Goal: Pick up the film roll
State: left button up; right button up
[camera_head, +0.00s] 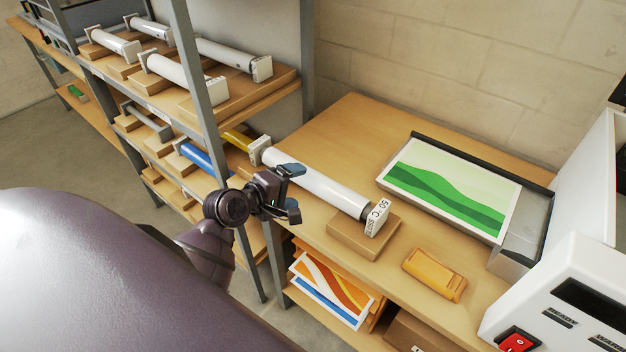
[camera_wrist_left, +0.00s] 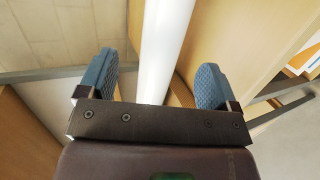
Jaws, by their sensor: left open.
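The film roll (camera_head: 318,188) is a long white cylinder with pale end caps. Its near right end, marked "50", rests on a wooden block (camera_head: 363,235) on the bench; its far left end is near the shelf post. My left gripper (camera_head: 291,190) is open beside the roll's near side, toward its left half. In the left wrist view, the white roll (camera_wrist_left: 162,50) runs lengthwise between the two blue finger pads of the left gripper (camera_wrist_left: 157,85), with a gap on each side. My right gripper is not in view.
A rack (camera_head: 212,100) at the left holds several other rolls. On the bench are a tray with a green-printed sheet (camera_head: 450,187) and an orange tool (camera_head: 434,275). A white machine with a red switch (camera_head: 517,341) stands at the right.

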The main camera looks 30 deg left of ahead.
aim_at(306, 182)
pick_arm(q)
jog(key=shift+x, duration=2.8)
jog(key=shift+a+f, duration=0.2)
jog(key=shift+c, duration=0.2)
jog(key=c, duration=0.7)
jog(key=shift+r, duration=0.1)
jog(key=c, duration=0.7)
jog(key=shift+o, duration=0.2)
jog(key=shift+r, duration=0.1)
